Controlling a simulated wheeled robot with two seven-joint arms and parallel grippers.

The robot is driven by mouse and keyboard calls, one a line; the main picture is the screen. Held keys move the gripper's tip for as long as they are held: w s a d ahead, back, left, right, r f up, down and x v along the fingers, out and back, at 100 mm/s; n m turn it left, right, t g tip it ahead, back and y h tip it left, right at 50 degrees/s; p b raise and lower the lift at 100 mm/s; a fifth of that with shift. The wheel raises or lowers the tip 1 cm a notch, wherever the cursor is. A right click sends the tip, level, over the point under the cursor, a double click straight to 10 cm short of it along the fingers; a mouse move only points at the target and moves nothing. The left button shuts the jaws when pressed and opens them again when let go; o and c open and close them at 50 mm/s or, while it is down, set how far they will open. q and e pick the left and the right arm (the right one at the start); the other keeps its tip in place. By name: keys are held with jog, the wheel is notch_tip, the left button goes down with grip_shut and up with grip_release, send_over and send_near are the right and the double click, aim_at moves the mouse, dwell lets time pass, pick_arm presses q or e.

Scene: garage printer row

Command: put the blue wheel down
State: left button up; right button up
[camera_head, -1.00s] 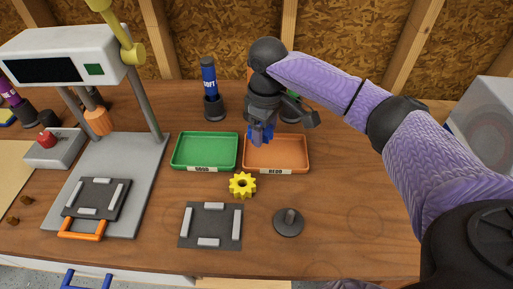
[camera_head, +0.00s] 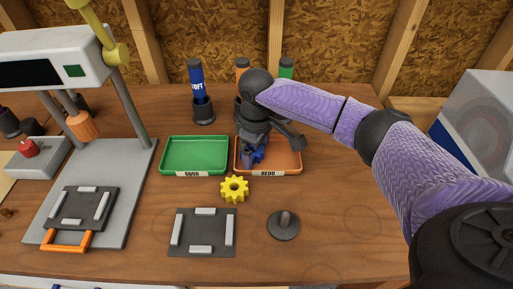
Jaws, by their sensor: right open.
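The blue wheel (camera_head: 258,154) is at the left part of the orange tray (camera_head: 290,157), which has a label reading REDO. It is partly hidden by my right gripper (camera_head: 251,159), which points down over the tray. The right jaws are open around or beside the wheel; I cannot tell whether they touch it. The wheel appears low in the tray, though its contact with the floor of the tray is hidden. My left gripper is not in view.
A green tray (camera_head: 194,155) stands left of the orange one. A yellow gear (camera_head: 234,189), a dark plate with grey bars (camera_head: 203,233) and a grey disc with a peg (camera_head: 284,225) lie in front. A grey press (camera_head: 96,195) stands at left. The right front table is clear.

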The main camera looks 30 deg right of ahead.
notch_tip(320, 180, up, 12)
jog(key=p, duration=0.4)
jog(key=shift+r, duration=0.1)
dwell(1.0)
